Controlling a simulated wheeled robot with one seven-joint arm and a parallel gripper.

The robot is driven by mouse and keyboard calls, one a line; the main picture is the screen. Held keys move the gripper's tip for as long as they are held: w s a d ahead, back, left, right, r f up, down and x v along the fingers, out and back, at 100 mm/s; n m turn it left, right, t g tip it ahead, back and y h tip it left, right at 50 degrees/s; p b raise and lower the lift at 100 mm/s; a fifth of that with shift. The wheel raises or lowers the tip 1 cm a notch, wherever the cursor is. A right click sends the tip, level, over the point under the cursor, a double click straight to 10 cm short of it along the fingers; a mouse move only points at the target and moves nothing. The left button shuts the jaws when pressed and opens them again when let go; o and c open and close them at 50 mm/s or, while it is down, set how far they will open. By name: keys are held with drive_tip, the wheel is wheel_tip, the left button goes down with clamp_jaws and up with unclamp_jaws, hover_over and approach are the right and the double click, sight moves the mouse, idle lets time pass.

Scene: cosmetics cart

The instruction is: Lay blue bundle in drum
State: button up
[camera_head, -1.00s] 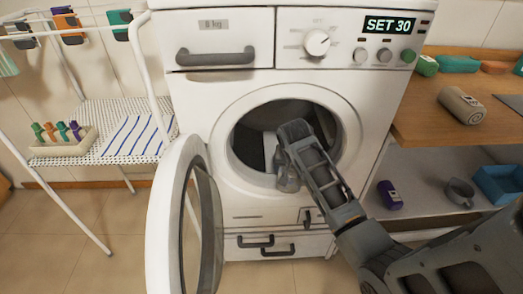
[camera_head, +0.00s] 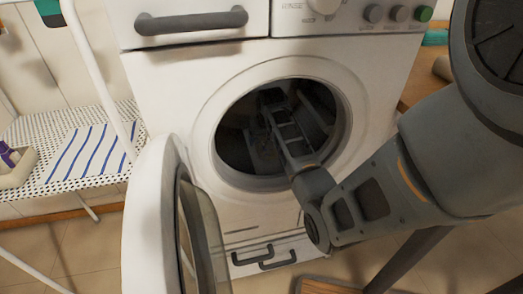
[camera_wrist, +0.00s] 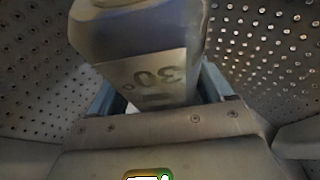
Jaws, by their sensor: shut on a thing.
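The washing machine's round drum (camera_head: 235,125) is open, and its perforated metal wall fills the wrist view (camera_wrist: 265,55). My gripper (camera_head: 269,100) is inside the drum, reaching through the opening. In the wrist view my gripper (camera_wrist: 160,88) is shut on a bundle (camera_wrist: 135,38), with a finger at each side. The bundle looks dull grey-blue in the dim light, with a pale label reading 30° upside down. In the head view the dark interior hides the bundle.
The open machine door (camera_head: 165,220) stands at the left of the opening. A wooden counter (camera_head: 415,80) lies at the right, mostly behind my arm. The drum rim closely surrounds my arm.

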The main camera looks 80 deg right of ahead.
drive_tip(key=shift+f+b, duration=0.3)
drive_tip(key=shift+f, duration=1.9)
drive_tip(key=shift+f, duration=0.1)
drive_tip(key=o, duration=1.2)
drive_tip(key=shift+f, duration=0.1)
drive_tip(key=shift+c, duration=0.2)
drive_tip(key=shift+r, duration=0.3)
drive_tip(key=p+v, duration=0.2)
drive_tip(key=v, duration=0.9)
drive_tip(key=shift+s+a+r, duration=0.15)
drive_tip(key=shift+a+r, duration=0.05)
drive_tip(key=shift+r, duration=0.15)
